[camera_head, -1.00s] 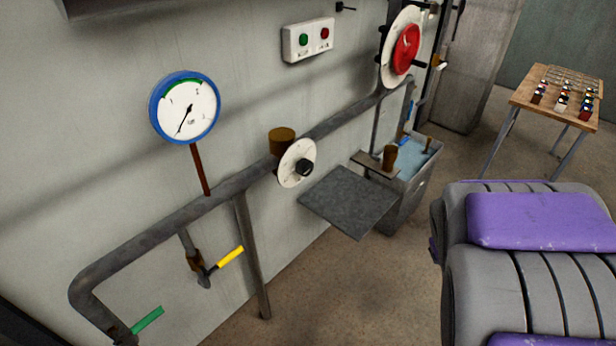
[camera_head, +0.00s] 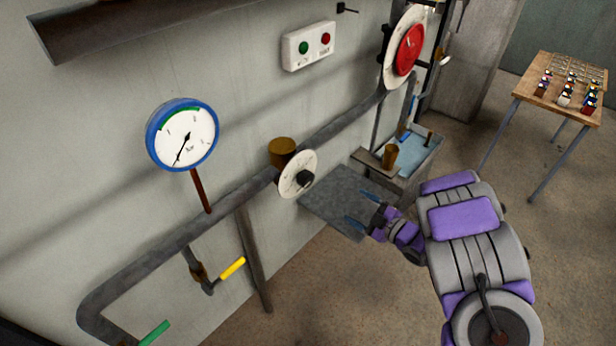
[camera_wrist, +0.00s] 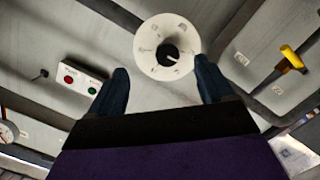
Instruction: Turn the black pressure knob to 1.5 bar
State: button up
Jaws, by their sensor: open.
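The black pressure knob (camera_head: 305,178) sits at the centre of a white round dial (camera_head: 290,187) on the grey wall pipe. In the wrist view the knob (camera_wrist: 168,54) and its dial (camera_wrist: 145,45) appear beyond and between my fingertips. My gripper (camera_head: 360,210) is open and empty, with its blue fingers over the grey plate, to the right of and below the knob and apart from it. It also shows in the wrist view (camera_wrist: 163,85). A blue-rimmed gauge (camera_head: 182,135) on the wall has its needle pointing down-left. The dial's markings are too small to read.
A grey plate (camera_head: 335,200) juts out below the dial. A brass cylinder (camera_head: 282,150) stands behind it. Yellow (camera_head: 233,268) and green (camera_head: 153,333) lever handles are at lower left. A red wheel (camera_head: 409,50) is at upper right, above a basin (camera_head: 416,155).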

aim_at(310, 183)
jog(key=w+a, duration=0.3)
jog(key=a, duration=0.2)
jog(key=w+a+y, duration=0.1)
jog(key=w+a, duration=0.2)
jog(key=a, duration=0.2)
jog(key=w+a+y, duration=0.1)
jog(key=w+a, duration=0.2)
jog(key=a, duration=0.2)
jog(key=shift+a+r+b, duration=0.1)
jog(key=shift+r+b, duration=0.2)
jog(key=shift+r, duration=0.05)
jog(key=shift+s, duration=0.1)
jog(key=shift+c, duration=0.4)
jog(key=c, duration=0.9)
